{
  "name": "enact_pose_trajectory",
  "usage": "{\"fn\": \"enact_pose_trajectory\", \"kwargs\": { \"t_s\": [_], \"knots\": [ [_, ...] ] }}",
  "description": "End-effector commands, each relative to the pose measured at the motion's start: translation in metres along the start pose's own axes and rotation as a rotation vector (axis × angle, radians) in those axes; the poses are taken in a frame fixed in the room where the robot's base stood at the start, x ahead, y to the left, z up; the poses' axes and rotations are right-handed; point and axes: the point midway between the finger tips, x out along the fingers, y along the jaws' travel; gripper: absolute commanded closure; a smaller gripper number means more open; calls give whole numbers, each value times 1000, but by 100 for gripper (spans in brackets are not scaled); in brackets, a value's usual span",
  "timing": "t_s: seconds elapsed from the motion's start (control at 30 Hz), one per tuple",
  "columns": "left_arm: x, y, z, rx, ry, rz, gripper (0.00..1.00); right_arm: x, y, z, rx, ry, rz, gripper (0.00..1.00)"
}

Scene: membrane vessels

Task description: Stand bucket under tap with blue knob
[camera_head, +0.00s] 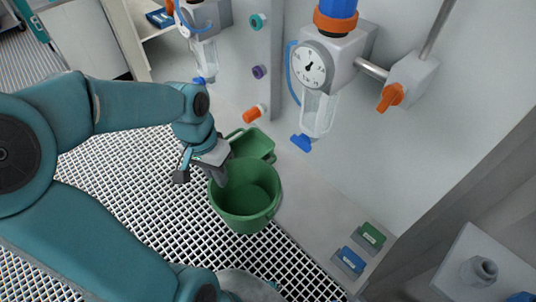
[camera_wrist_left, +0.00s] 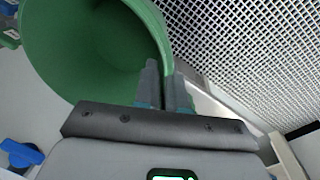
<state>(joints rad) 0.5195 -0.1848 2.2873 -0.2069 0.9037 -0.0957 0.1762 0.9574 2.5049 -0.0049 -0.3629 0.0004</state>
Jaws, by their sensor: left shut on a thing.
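A green bucket (camera_head: 245,200) is upright in the head view, in front of the grey wall, its open mouth showing an empty inside. My left gripper (camera_head: 217,173) is at its left rim, shut on the bucket wall. In the left wrist view the fingers (camera_wrist_left: 166,88) close on the rim of the bucket (camera_wrist_left: 85,50). A tap with a blue knob (camera_head: 301,142) hangs below a clear bowl, to the right of and above the bucket in the picture. Another blue knob (camera_head: 200,80) hangs below a farther bowl. Whether the bucket touches the floor is unclear. My right gripper is out of view.
A green rectangular container (camera_head: 252,145) is close behind the bucket. Orange (camera_head: 254,114), purple (camera_head: 259,72) and teal (camera_head: 258,21) fittings stick out from the wall. Green (camera_head: 372,236) and blue (camera_head: 350,261) blocks lie at right. The grey strip (camera_head: 320,205) between is clear.

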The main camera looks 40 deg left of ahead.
Motion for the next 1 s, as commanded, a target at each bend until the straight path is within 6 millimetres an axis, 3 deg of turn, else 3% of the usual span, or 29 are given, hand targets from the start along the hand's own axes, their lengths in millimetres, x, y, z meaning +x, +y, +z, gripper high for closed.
{"fn": "enact_pose_trajectory", "kwargs": {
  "t_s": [0.3, 0.6, 1.0],
  "knots": [
    [3, 37, -87, 3, -2, 0, 100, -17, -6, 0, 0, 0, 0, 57],
    [8, 62, -149, 2, -1, 0, 100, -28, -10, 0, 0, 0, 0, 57],
    [63, 51, -146, -2, -5, -1, 100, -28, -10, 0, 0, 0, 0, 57]
  ]
}}
